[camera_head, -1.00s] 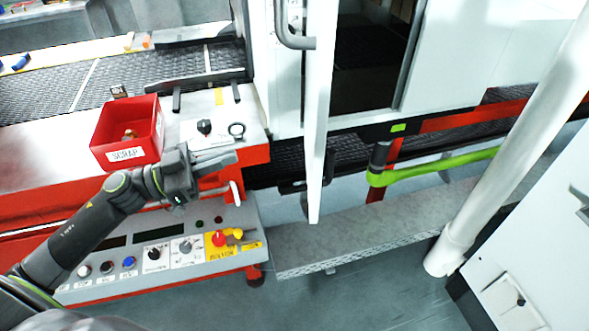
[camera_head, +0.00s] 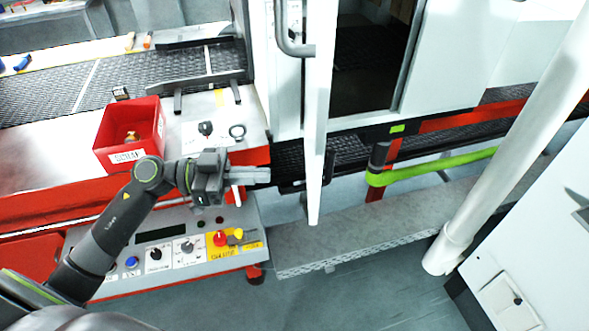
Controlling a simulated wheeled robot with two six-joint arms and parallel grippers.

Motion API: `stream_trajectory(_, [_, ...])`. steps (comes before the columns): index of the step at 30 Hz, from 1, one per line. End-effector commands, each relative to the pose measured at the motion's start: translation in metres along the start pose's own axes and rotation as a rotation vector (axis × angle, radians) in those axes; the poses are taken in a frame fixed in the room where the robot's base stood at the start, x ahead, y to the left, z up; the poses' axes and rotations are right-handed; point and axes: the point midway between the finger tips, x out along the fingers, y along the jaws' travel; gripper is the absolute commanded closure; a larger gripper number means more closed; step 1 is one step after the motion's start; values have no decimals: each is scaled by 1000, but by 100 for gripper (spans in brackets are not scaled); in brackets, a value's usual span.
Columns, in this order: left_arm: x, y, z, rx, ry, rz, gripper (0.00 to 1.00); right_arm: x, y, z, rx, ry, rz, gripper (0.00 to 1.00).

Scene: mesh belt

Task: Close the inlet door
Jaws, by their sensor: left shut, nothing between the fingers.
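The inlet door (camera_head: 319,110) is a white panel seen almost edge-on, standing open and swung out towards me from the white machine housing. A grey bar handle (camera_head: 284,32) is on its left face near the top. To its right the dark inlet opening (camera_head: 368,60) is uncovered. My left gripper (camera_head: 264,175) is shut and empty, held level above the front edge of the red machine, to the left of the door's lower part. Its fingertips point right, and a gap shows between them and the door. My right gripper is out of view.
A red scrap box (camera_head: 130,130) stands on the machine top behind my left arm. A control panel (camera_head: 180,246) with knobs and a red-and-yellow switch lies below the gripper. A grey step (camera_head: 350,238) runs under the door. A white post (camera_head: 500,150) and green bar (camera_head: 440,165) are right.

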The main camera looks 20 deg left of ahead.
Motion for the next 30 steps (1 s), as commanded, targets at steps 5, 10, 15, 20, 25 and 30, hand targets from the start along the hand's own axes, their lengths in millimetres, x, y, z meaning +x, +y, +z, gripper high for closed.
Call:
stream_trajectory(5, [24, 0, -3, 0, 6, 0, 100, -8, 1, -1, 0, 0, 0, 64])
stream_trajectory(10, [44, 0, -3, -1, 5, -1, 100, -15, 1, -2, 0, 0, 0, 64])
stream_trajectory(15, [61, 0, -2, -2, 4, -1, 100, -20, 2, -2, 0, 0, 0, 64])
stream_trajectory(20, [71, 0, -1, -2, 1, -1, 100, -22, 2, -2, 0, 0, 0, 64])
stream_trajectory(25, [74, 0, 0, -1, 0, -1, 100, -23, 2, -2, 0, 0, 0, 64])
stream_trajectory(30, [74, 0, 0, -1, 0, -1, 100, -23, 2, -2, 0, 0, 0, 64])
